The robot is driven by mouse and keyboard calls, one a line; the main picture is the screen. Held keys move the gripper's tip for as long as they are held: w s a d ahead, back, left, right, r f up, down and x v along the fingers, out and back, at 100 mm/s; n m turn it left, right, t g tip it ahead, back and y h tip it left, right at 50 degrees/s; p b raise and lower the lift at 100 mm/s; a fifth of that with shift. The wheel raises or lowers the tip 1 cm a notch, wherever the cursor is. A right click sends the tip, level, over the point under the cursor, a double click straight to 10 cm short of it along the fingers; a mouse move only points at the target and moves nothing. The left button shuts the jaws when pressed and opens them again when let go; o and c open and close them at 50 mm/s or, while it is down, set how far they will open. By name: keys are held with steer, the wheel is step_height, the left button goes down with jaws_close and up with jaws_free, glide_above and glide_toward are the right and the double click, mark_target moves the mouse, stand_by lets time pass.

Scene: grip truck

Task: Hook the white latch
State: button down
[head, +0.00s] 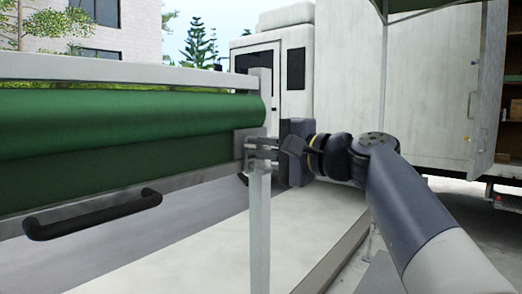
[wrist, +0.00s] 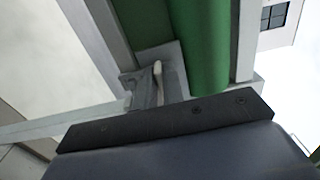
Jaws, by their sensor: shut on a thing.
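The white latch (wrist: 158,72) shows in the wrist view as a small pale upright piece against a grey metal bracket (wrist: 166,52), beside the end of a green roll (wrist: 198,45). In the head view my gripper (head: 260,147) reaches from the right to the bracket at the corner of the grey frame, by the top of a post. Its fingers are shut on the latch, which the fingers and bracket largely hide in the head view. Whether the latch is hooked cannot be told.
The green rolls (head: 130,120) lie along the frame (head: 110,68) on the left, with a black handle (head: 92,214) below. The post (head: 260,235) stands under my gripper. A white truck (head: 395,85) with an open door stands behind my arm.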

steer(key=shift+f, duration=0.1)
steer(key=c, duration=1.5)
jaws_free()
steer(key=b+v, duration=0.1)
steer(key=v, duration=0.9)
steer(key=shift+s+d, duration=0.25)
steer(key=shift+d, duration=0.1)
steer(key=shift+a, duration=0.1)
steer(key=p+x, duration=0.1)
steer(key=x, duration=0.9)
steer(key=shift+w+a, duration=0.3)
steer(key=shift+s+d, duration=0.1)
steer(key=shift+d, duration=0.05)
